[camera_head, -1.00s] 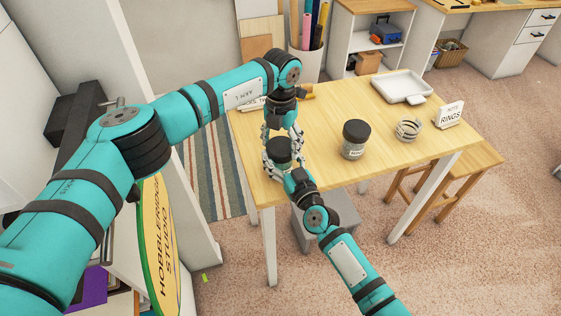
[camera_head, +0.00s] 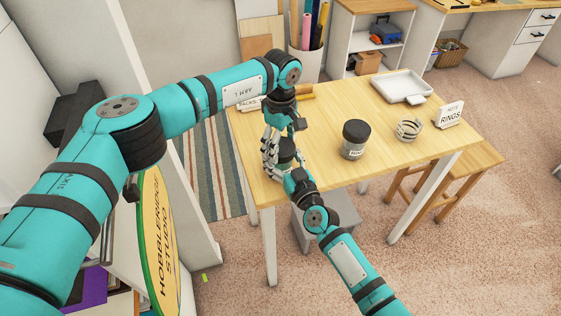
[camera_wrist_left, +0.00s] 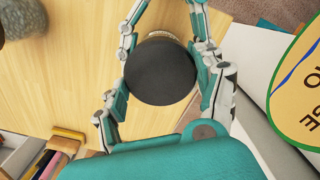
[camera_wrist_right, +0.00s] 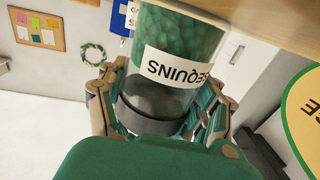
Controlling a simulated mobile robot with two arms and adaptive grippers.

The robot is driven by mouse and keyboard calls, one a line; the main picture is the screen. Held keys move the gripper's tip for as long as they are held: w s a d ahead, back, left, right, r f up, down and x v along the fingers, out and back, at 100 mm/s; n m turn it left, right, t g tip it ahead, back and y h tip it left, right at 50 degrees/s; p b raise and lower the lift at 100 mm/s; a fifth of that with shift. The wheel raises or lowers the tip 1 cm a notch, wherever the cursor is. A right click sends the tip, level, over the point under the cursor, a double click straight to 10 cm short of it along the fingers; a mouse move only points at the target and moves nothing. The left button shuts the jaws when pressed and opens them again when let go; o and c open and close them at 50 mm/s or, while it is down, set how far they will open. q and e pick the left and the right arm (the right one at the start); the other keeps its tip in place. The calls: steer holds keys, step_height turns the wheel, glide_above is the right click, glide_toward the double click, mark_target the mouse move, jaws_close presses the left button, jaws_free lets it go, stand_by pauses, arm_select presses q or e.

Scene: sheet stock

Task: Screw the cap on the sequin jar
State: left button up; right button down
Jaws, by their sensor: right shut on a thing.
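The sequin jar (camera_wrist_right: 180,55) shows upside down in the right wrist view, with green sequins behind clear walls and a SEQUINS label. My right gripper (camera_wrist_right: 160,95) is shut on it, one finger on each side. The dark round cap (camera_wrist_left: 160,72) is at the jar's top; its thread is hidden, so I cannot tell how tightly it sits. My left gripper (camera_wrist_left: 162,85) points down over the cap with its fingers on either side, at or very close to its rim; whether they press on it is unclear. In the head view, the grippers largely hide the jar.
On the wooden table (camera_head: 330,110) stand a second dark-capped jar (camera_head: 355,140), a glass with rings (camera_head: 407,128), a RINGS sign (camera_head: 450,115) and a white tray (camera_head: 402,86). A PACKS sign (camera_head: 249,104) is behind my left gripper. The table's front edge is close to the jar.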

arm_select(q)
steer(key=o, duration=0.4)
steer(key=shift+o, duration=0.2)
step_height(320, 180, up, 12)
stand_by(0.4)
arm_select(e)
steer(key=shift+c, duration=0.5)
jaws_free()
steer(key=shift+s, duration=0.1)
steer(key=v, duration=1.2)
arm_select(q)
steer(key=shift+f, duration=0.1)
arm_select(e)
steer(key=shift+d, duration=0.15)
